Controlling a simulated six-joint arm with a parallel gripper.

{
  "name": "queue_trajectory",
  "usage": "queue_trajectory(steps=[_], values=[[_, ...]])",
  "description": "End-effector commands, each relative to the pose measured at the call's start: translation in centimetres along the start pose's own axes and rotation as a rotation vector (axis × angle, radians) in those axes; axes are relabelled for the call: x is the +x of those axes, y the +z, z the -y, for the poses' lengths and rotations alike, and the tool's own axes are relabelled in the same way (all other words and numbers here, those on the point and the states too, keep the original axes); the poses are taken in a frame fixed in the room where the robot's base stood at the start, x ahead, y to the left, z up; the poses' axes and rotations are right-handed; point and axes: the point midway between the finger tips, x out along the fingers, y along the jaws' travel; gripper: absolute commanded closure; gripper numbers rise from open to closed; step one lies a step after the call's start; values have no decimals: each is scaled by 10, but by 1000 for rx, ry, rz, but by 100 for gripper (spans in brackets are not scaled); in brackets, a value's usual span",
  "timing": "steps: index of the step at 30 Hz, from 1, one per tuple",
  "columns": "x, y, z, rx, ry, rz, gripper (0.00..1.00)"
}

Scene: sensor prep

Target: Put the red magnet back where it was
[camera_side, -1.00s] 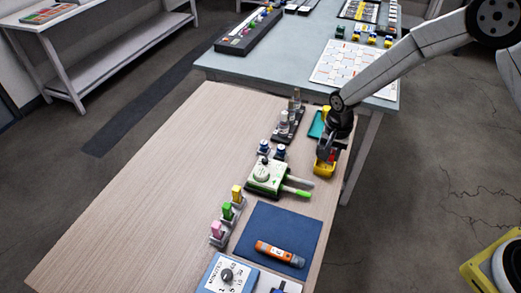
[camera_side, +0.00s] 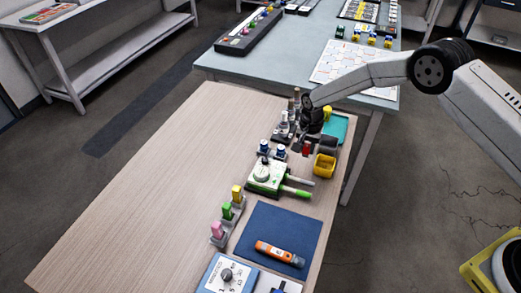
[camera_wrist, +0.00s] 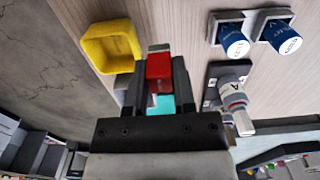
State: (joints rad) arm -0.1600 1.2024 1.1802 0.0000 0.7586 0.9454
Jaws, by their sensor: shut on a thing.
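My gripper (camera_wrist: 157,85) is shut on the red magnet (camera_wrist: 159,68), which sits between the fingertips in the wrist view. In the side view the red magnet (camera_side: 306,150) shows small and partly covered below my dark gripper (camera_side: 311,142). The gripper is just left of the open yellow bin (camera_side: 325,165), clear of it. The yellow bin (camera_wrist: 110,46) is at upper left in the wrist view and looks empty. A teal tray (camera_side: 338,128) lies behind the gripper; a bit of teal (camera_wrist: 163,103) shows between the fingers.
Two blue-capped vials (camera_side: 264,147) stand in holders left of the gripper. A black rack with vials (camera_side: 283,125) stands close behind, partly hidden.

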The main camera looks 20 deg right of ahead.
Motion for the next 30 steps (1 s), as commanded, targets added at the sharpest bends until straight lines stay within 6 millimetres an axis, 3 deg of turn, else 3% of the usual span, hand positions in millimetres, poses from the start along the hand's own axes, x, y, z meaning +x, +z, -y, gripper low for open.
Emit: queue_trajectory(steps=[8,25,30], values=[[20,-10,12,0,1,1,100],[30,-14,19,0,1,1,100],[48,-14,19,-1,0,1,100]])
